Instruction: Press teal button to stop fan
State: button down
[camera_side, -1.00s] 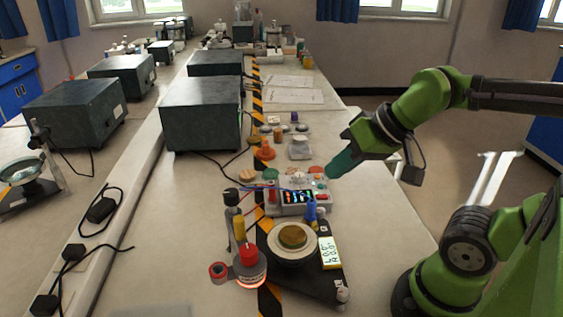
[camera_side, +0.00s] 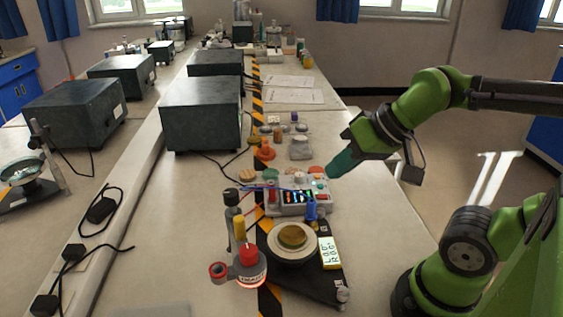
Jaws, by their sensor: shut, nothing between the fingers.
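A grey control box (camera_side: 290,202) with a lit display stands on the bench at centre. A small teal-green round piece (camera_side: 270,174) shows at its back left. A small teal spot also shows near its right top corner, by my gripper; which of these is the teal button I cannot tell. My gripper (camera_side: 330,176) is shut and empty, tilted down to the left, its teal tip just right of the box's top right corner. Contact with the box cannot be made out. I cannot clearly identify a fan.
A black plate (camera_side: 318,284) with a round disc holder (camera_side: 292,238) stands in front of the box. A red-topped device (camera_side: 249,258) stands to its left. Orange and red-orange pieces and a grey weight-like object (camera_side: 300,148) sit behind. Dark equipment boxes (camera_side: 202,112) stand at back left.

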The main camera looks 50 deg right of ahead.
jog(key=w+d+f+m+g, duration=0.2)
jog(key=w+d+f+m, duration=0.1)
jog(key=d+f+m, duration=0.15)
jog(key=m+t+y, duration=0.2)
jog(key=m+t, duration=0.1)
jog(key=m, duration=1)
send_over(320, 186)
jog(key=shift+f, duration=2.4)
jog(key=shift+s+d, duration=0.35)
jog(key=shift+s, duration=0.1)
jog(key=shift+f, duration=4.45)
jog(key=shift+f, duration=0.1)
jog(key=shift+f, duration=0.3)
